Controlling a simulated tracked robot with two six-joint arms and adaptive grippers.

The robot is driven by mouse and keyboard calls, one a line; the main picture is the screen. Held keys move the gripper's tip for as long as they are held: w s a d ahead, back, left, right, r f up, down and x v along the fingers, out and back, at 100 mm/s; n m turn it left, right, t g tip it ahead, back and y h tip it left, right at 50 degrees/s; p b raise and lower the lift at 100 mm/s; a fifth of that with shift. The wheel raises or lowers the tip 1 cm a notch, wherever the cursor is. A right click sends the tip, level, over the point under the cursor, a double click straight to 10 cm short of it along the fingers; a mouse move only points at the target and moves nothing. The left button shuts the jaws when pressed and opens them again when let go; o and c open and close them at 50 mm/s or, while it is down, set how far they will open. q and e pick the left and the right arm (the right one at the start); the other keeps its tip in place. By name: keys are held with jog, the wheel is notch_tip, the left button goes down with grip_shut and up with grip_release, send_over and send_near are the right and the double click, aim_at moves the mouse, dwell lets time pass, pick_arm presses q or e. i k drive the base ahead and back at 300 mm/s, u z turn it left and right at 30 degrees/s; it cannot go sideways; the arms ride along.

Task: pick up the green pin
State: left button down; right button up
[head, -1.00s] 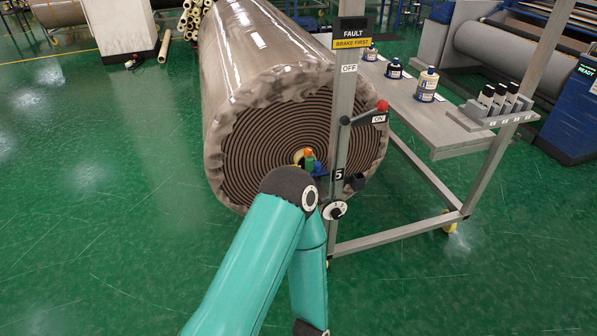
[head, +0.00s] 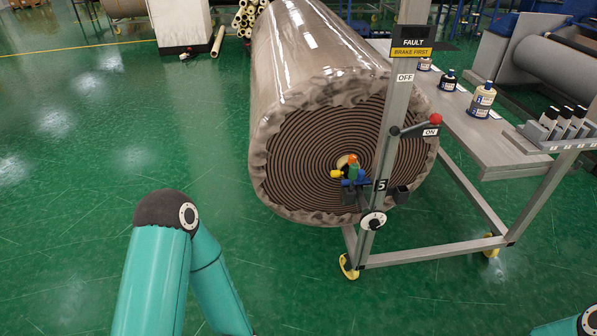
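A small green piece (head: 354,173), which looks like the green pin, is in a cluster in front of the core of the wrapped roll (head: 310,165). An orange piece (head: 352,160), a yellow piece (head: 337,174) and a blue piece (head: 358,182) are close around it. The cluster is beside the upright post (head: 388,130), above a small dark holder (head: 350,195). The pieces are too small to tell their exact shape or whether they touch. My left arm's teal links show at lower left, with the gripper out of frame. Only a bit of my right arm shows at bottom right.
The post carries a fault sign (head: 411,42), a red-knobbed lever (head: 436,119) at ON and a dial (head: 373,221). A bench (head: 490,140) with bottles extends to the right. A yellow caster (head: 348,266) stands at the frame's foot. The green floor at left is open.

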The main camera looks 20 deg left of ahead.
aim_at(353, 170)
jog(key=u, duration=0.65)
jog(key=i, duration=1.05)
jog(key=z, duration=0.05)
jog(key=k, duration=0.85)
jog(key=u, duration=0.2)
jog(key=i, duration=0.7)
jog(key=z, duration=0.05)
